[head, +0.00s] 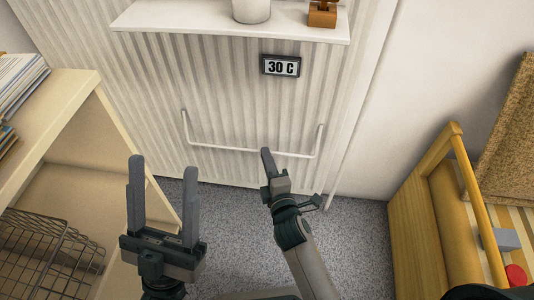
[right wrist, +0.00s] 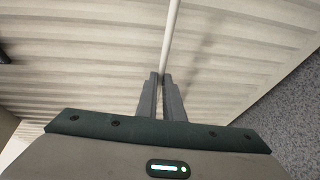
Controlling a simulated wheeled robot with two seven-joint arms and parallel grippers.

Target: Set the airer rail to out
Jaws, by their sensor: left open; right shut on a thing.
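The airer rail (head: 222,147) is a thin white U-shaped bar on the front of the ribbed white radiator (head: 220,100). Its two side arms run up to the radiator at left and right. My right gripper (head: 265,151) is at the middle of the bar, shut on it. In the right wrist view the rail (right wrist: 172,35) runs down to the fingertips of my right gripper (right wrist: 161,77), which hide a short piece of it. My left gripper (head: 163,162) is open and empty, in front of the radiator to the left, with its fingers pointing up.
A display reading 30 C (head: 281,66) is on the radiator. A white shelf (head: 180,17) above holds a white pot (head: 251,10) and a wooden object (head: 322,13). A bookcase with a wire basket (head: 50,250) is at left.

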